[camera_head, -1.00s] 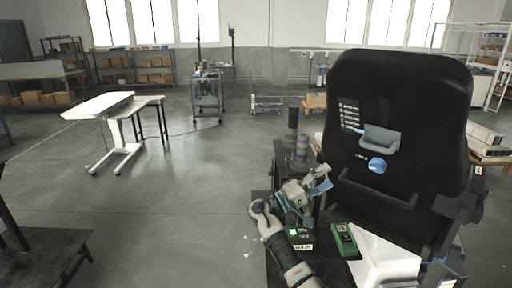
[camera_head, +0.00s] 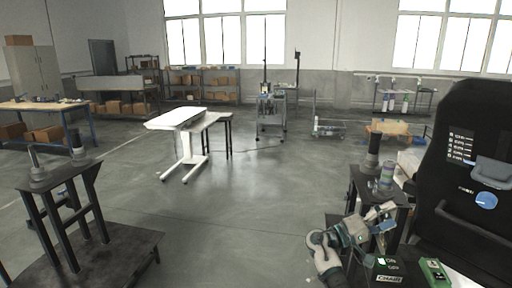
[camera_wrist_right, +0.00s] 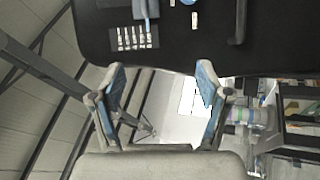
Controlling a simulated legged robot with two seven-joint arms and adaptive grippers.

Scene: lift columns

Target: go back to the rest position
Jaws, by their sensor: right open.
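My right gripper (camera_head: 384,220) is at the lower right of the head view, in front of the black chair-like backrest (camera_head: 470,165) and beside a dark stand. In the right wrist view my right gripper (camera_wrist_right: 160,85) has its two blue-padded fingers spread wide, with nothing between them. The black panel of the backrest (camera_wrist_right: 190,45) fills the top of that view, apart from the fingers. My left gripper does not show in the head view.
A dark stand carries cylinders (camera_head: 387,176) close behind my right gripper. A green device (camera_head: 434,272) and a black box with a lit button (camera_head: 388,270) lie below it. A white table (camera_head: 176,122) stands mid-room. Open floor (camera_head: 235,220) lies at the centre.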

